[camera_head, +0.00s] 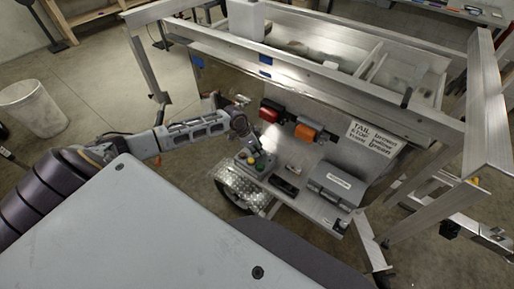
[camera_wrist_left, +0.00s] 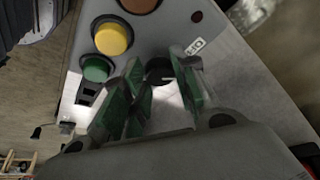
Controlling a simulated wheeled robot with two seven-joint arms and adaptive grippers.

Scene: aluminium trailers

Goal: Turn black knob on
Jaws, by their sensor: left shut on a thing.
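The black knob (camera_wrist_left: 159,70) sits on a grey control box (camera_wrist_left: 172,28), with a pale pointer line and a small white label (camera_wrist_left: 195,46) beside it. My left gripper (camera_wrist_left: 163,90) is shut on the knob, its green-padded fingers on either side of it. In the head view my left gripper (camera_head: 241,130) reaches down over the control box, and the knob is hidden there. The box also carries a yellow button (camera_wrist_left: 113,39) and a green button (camera_wrist_left: 96,69). My right gripper is not in view.
The box stands on a trailer shelf beside a grey case (camera_head: 338,184). Red (camera_head: 270,111) and orange (camera_head: 311,132) lamps and a white sign (camera_head: 375,138) are close behind. Aluminium rails frame the area. A white bin (camera_head: 32,108) stands on open floor at left.

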